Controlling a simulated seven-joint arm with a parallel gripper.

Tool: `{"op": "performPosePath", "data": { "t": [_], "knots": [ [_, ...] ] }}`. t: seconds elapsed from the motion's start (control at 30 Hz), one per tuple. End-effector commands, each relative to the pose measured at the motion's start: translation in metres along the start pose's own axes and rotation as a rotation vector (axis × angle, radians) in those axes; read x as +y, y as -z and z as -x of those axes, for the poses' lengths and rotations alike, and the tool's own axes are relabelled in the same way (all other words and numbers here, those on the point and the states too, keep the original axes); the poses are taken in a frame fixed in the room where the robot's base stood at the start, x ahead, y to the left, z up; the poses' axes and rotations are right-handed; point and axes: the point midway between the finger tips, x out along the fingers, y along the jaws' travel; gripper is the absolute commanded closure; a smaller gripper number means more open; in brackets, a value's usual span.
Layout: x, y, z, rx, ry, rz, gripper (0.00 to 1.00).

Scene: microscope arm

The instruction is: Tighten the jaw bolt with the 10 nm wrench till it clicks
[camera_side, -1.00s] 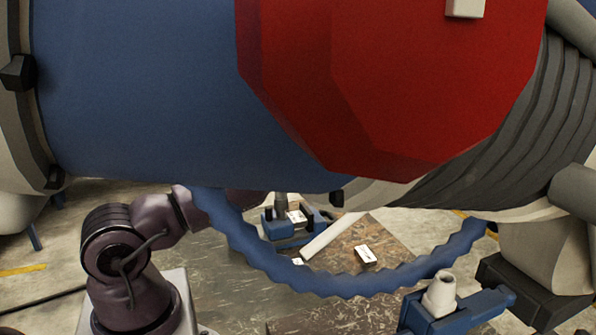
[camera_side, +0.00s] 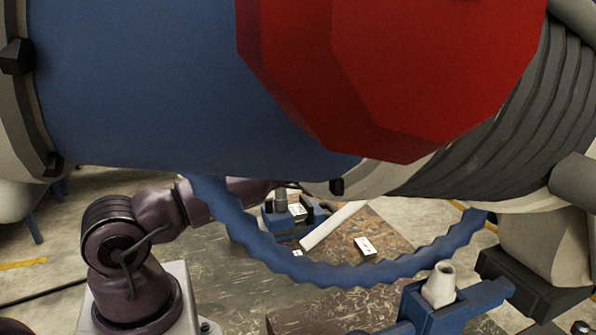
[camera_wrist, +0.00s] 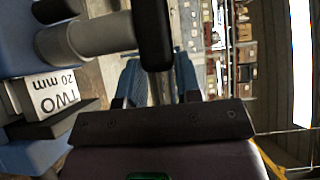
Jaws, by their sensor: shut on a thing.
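In the wrist view my gripper (camera_wrist: 158,82) shows two blue fingers in front of a dark crossbar. A black rounded bar (camera_wrist: 153,35), seemingly the wrench handle, runs between them and up out of the picture; its working end is not clear. A grey cylinder (camera_wrist: 92,36) lies left of the bar, over a blue vise (camera_wrist: 28,45). A white label reading "TWO 20 mm" (camera_wrist: 53,94) is beside it. In the side view my gripper is hidden behind the blue and red microscope body. The far blue vise (camera_side: 283,218) stands below it. I cannot pick out the jaw bolt.
The blue and red body (camera_side: 390,80) fills the upper side view. A wavy blue tube (camera_side: 330,275) hangs across the front. A pale bar (camera_side: 333,226) and a white card (camera_side: 365,246) lie on the mottled table (camera_side: 235,300). A near blue vise (camera_side: 455,310) stands front right.

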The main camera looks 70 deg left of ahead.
Motion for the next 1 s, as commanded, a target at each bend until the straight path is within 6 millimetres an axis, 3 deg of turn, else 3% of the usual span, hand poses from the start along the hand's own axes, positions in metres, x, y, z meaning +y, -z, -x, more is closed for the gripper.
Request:
{"op": "performPosePath", "data": {
  "t": [0.43, 0.8, 1.0],
  "knots": [
    [-0.001, 0.0, 0.001, 0.021, 0.005, 0.001, 1.0],
    [-0.001, -0.012, 0.008, 0.288, 0.009, -0.001, 1.0],
    [0.0, -0.014, 0.009, 0.351, 0.004, 0.001, 1.0]
  ]
}}
